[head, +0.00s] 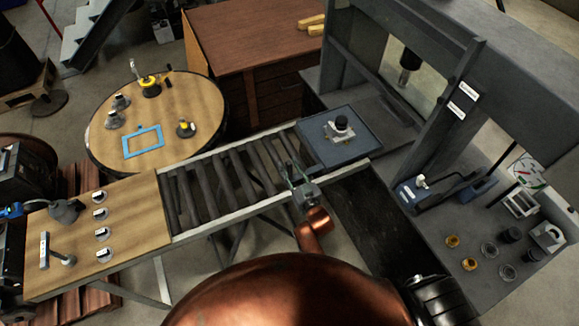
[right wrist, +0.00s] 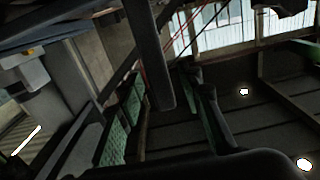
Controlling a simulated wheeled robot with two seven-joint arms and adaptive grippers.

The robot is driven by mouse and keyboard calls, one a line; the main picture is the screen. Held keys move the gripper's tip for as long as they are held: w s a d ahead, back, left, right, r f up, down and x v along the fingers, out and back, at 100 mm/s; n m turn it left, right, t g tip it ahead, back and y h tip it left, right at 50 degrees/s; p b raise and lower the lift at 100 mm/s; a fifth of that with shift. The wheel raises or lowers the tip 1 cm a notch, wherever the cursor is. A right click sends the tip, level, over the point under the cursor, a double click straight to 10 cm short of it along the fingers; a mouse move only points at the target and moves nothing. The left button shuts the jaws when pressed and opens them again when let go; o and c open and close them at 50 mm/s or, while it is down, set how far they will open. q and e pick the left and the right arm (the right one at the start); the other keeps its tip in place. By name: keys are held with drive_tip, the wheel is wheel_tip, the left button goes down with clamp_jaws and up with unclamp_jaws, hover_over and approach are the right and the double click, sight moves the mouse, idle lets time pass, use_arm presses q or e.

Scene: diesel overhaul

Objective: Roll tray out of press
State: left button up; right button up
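The blue-grey tray (head: 366,140) lies flat at the right end of the roller conveyor (head: 215,180), beside the press frame (head: 440,110). A light metal part with a black round top (head: 341,126) sits on it. My right gripper (head: 299,174) is at the tray's near left corner, over the rollers; I cannot tell whether it touches the tray. In the right wrist view its green-padded fingers (right wrist: 172,105) stand apart, with a dark bar (right wrist: 150,55) showing between them. I cannot tell what that bar is. My left gripper is not in view.
A wooden-topped bench (head: 130,215) with several small parts joins the conveyor's left end. A round table (head: 180,95) with a blue frame stands behind. The press bed (head: 440,235) at right holds several rings and tools. The rollers left of the tray are clear.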

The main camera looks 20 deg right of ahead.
drive_tip(key=shift+s, duration=0.1)
drive_tip(key=s+d, duration=0.2)
drive_tip(key=s, duration=0.9)
drive_tip(key=shift+s, duration=0.35)
